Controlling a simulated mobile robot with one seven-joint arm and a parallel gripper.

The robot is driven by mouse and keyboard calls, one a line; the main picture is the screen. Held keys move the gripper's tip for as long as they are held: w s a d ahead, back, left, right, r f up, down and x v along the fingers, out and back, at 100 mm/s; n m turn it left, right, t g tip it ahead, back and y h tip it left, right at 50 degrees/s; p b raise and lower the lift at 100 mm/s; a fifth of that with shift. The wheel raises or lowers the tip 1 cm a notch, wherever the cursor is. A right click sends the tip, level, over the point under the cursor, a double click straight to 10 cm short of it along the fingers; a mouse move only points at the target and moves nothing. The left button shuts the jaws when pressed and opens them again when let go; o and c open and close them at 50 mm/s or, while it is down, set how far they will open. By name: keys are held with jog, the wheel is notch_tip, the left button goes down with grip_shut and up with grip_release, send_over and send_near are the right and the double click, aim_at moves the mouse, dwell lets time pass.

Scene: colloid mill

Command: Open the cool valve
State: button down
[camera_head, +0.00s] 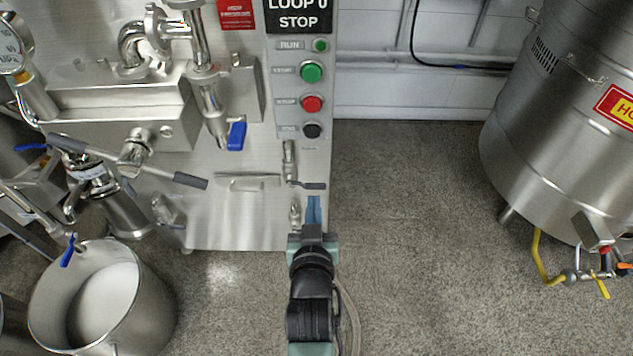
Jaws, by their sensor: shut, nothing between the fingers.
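The steel mill cabinet carries several valves, and I cannot tell from any label which is the cool valve. A small valve with a dark lever (305,185) sits on the lower right of the cabinet front, its lever pointing right. A second small fitting (295,212) sits below it, just left of my fingers. I cannot tell whether the fingers touch anything. A blue-handled valve (237,135) hangs higher up, its handle pointing down.
A button panel (301,88) is above the levers. A steel pot (102,298) stands lower left near long-handled pipework (130,160). A large steel tank (560,130) with a yellow-handled valve (603,285) is at right. Bare floor (420,220) lies between.

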jog(key=b, duration=0.4)
send_over(316, 187)
jog(key=v, duration=0.2)
notch_tip(316, 187, down, 3)
notch_tip(316, 187, down, 3)
jog(key=shift+r+b, duration=0.2)
jog(key=shift+b, duration=0.3)
jog(key=shift+f, duration=0.65)
